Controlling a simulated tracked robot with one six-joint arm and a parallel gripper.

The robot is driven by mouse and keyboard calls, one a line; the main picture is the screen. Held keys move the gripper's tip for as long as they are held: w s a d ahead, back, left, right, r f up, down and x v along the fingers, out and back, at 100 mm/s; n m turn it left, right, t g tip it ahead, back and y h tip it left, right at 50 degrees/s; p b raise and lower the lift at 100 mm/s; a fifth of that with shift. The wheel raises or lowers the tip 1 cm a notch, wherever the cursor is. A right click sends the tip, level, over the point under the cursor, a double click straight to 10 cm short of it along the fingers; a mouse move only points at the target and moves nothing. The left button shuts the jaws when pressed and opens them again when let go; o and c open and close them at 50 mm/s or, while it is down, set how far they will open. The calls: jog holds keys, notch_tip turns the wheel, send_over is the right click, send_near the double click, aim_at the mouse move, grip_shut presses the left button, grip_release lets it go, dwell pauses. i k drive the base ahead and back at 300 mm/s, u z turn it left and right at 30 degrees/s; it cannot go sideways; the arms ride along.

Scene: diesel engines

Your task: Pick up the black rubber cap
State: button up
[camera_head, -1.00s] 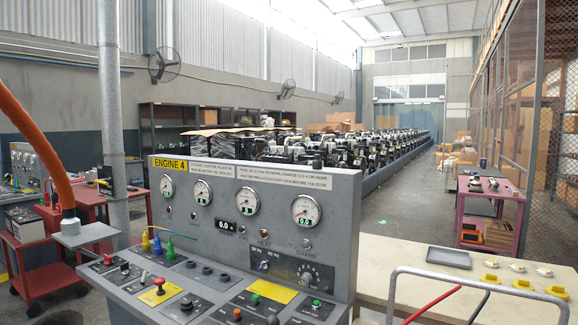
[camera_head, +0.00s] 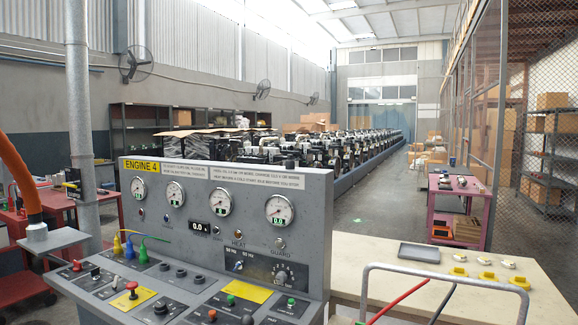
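I cannot make out a black rubber cap for certain in this view. The grey control console (camera_head: 215,215) marked ENGINE 4 stands close in front. Its sloped deck carries small black knobs and buttons (camera_head: 165,267), red buttons and a red mushroom button (camera_head: 131,287), but none is clearly a loose cap. A shallow dark tray (camera_head: 419,253) lies on the pale bench (camera_head: 375,275) at the right and looks empty. Several yellow and white pieces (camera_head: 487,275) lie beside it. My gripper and arm are not in view.
A bent grey metal tube (camera_head: 445,272) with a red cable and a dark cable crosses the lower right. An orange hose (camera_head: 20,180) hangs at the left near a grey post (camera_head: 80,130). A pink cart (camera_head: 458,212) stands behind the bench. Clear floor (camera_head: 370,205) runs beside the engine row (camera_head: 310,143).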

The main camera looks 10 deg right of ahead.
aim_at(290, 164)
jog(key=u, duration=2.1)
jog(key=i, duration=2.1)
